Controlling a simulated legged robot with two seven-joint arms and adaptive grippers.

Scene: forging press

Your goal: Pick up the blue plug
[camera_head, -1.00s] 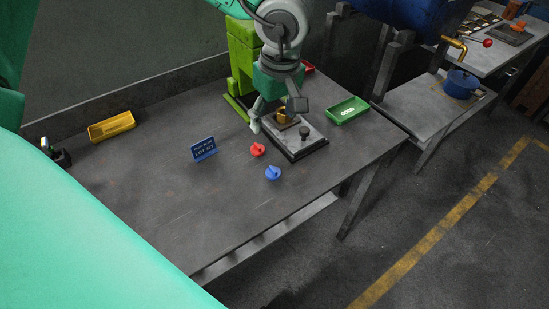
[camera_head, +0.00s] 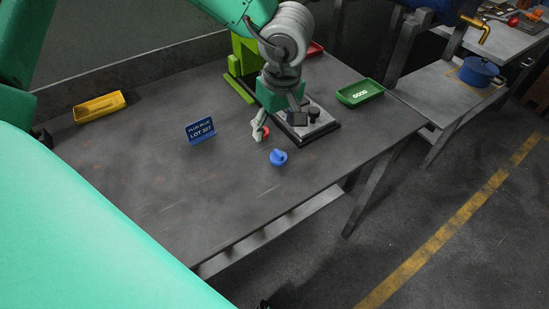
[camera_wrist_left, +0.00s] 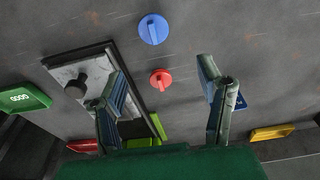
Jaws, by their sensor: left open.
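The blue plug (camera_head: 278,157) lies on the grey table in the head view, in front of my left gripper (camera_head: 280,127). In the left wrist view the blue plug (camera_wrist_left: 153,29) is at the top centre, beyond the fingertips. The red plug (camera_head: 265,132) sits just behind the blue one, partly hidden by a finger in the head view. In the left wrist view the red plug (camera_wrist_left: 161,79) shows between the open fingers of my left gripper (camera_wrist_left: 160,88), which holds nothing. A blue sign (camera_head: 200,131) reading "PLUG BLUE LOT 327" stands to the left. My right gripper is not seen.
A dark-edged metal plate (camera_head: 325,127) with a knob lies right of my gripper. A green tray (camera_head: 360,93) is at the right, a yellow tray (camera_head: 99,107) at the far left. A green stand (camera_head: 243,60) rises behind. The table's front left (camera_head: 180,200) is clear.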

